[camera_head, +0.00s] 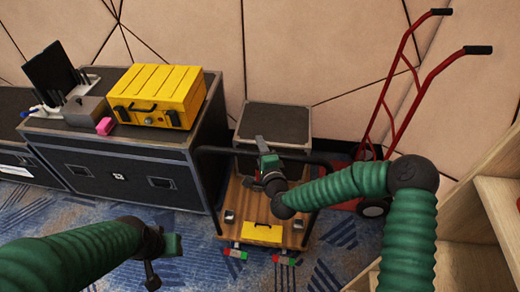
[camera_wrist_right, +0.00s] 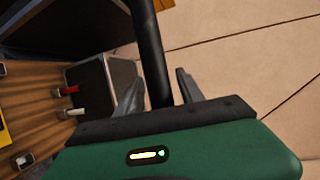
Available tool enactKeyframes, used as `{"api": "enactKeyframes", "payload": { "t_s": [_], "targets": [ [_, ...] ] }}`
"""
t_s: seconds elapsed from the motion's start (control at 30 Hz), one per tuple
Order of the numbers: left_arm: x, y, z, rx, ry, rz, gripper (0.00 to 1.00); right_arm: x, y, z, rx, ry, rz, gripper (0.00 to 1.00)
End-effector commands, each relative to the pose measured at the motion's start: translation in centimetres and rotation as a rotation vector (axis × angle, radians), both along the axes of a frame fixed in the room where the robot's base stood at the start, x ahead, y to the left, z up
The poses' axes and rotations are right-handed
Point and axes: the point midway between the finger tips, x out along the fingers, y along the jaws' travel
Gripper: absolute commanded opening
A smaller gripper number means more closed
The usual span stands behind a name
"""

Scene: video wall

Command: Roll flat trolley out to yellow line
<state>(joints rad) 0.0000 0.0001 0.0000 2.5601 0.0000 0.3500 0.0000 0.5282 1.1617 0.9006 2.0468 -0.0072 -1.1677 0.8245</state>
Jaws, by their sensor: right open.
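The flat trolley has a wooden deck (camera_head: 243,212) and a black push bar (camera_head: 225,150) across its far end. A yellow panel (camera_head: 262,234) and red-and-green pieces show at its near edge. My right gripper (camera_head: 266,152) is at the push bar. In the right wrist view, the black bar (camera_wrist_right: 150,50) runs between the two spread fingers of this gripper (camera_wrist_right: 160,92). Whether either finger touches the bar is unclear. My left gripper (camera_head: 155,268) hangs over the carpet at lower left, apart from the trolley; its jaws are unclear. No yellow line on the floor is visible.
A black flight case (camera_head: 120,170) with a yellow toolbox (camera_head: 160,93) stands left of the trolley. A grey-topped box (camera_head: 272,122) is at the trolley's far end. A red hand truck (camera_head: 385,105) leans right, near wooden shelving (camera_head: 490,160). Blue carpet (camera_head: 190,235) is open at front left.

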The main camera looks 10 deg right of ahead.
Motion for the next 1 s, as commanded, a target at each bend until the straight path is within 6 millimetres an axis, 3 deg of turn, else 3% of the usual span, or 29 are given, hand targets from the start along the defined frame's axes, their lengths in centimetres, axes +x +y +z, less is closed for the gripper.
{"api": "enactKeyframes", "payload": {
  "t_s": [0.1, 0.47, 1.0],
  "targets": [
    [0.0, 0.0, 0.01, 0.0, 0.0, 0.0, 0.36, -0.03, 0.0, 0.0, 0.0, 0.0, 0.0, 0.45],
    [0.0, 0.0, 0.0, 0.0, 0.0, 0.0, 0.36, -0.07, 0.0, -0.06, 0.0, 0.002, 0.0, 0.0],
    [0.0, 0.0, -0.02, 0.0, 0.0, 0.0, 0.36, -0.15, 0.01, -0.25, -0.001, 0.006, 0.001, 0.0]
  ]
}}
